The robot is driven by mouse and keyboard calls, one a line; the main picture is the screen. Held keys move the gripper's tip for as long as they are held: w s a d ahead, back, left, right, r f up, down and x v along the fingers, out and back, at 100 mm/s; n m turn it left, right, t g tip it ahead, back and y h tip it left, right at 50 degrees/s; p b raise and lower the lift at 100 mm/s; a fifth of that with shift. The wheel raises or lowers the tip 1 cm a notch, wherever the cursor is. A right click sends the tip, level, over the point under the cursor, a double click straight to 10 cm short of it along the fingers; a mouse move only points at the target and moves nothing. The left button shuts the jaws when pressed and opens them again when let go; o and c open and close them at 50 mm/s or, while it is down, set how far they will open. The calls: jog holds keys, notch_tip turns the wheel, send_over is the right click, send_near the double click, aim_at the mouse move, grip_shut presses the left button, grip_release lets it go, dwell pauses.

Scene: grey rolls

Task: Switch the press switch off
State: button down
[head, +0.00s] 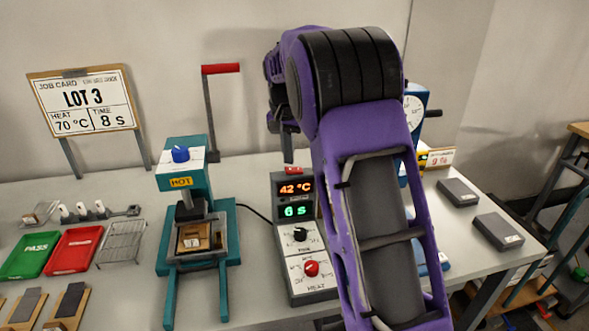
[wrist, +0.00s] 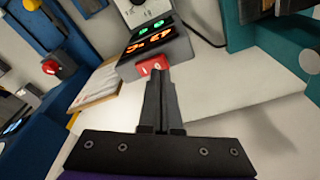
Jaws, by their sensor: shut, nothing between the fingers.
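The red press switch (head: 293,170) sits at the back top edge of the grey control box (head: 281,216). In the wrist view the red rocker switch (wrist: 152,65) shows white marks; I cannot tell which side is pressed. My gripper (head: 288,158) points down just behind or over the switch. In the wrist view its shut, empty fingertips (wrist: 156,76) are right at the switch's near edge; contact is unclear. The box's displays (head: 295,199) glow, reading 42 °C and a seconds value. The teal press (head: 185,190) stands to the left, with a HOT sign.
A job card (head: 85,103) reads Lot 3, 70 °C, 8 s. Green and red trays (head: 74,250) and a wire rack lie at left. A blue machine with a gauge (head: 413,112) stands partly behind my arm. Dark blocks (head: 497,231) lie at right.

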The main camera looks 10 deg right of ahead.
aim_at(288, 169)
jog(key=shift+f+b, duration=0.55)
jog(key=shift+f, duration=0.4)
dwell(0.7)
notch_tip(288, 169, up, 5)
jog(key=p, duration=0.4)
jog(key=shift+r, duration=1.05)
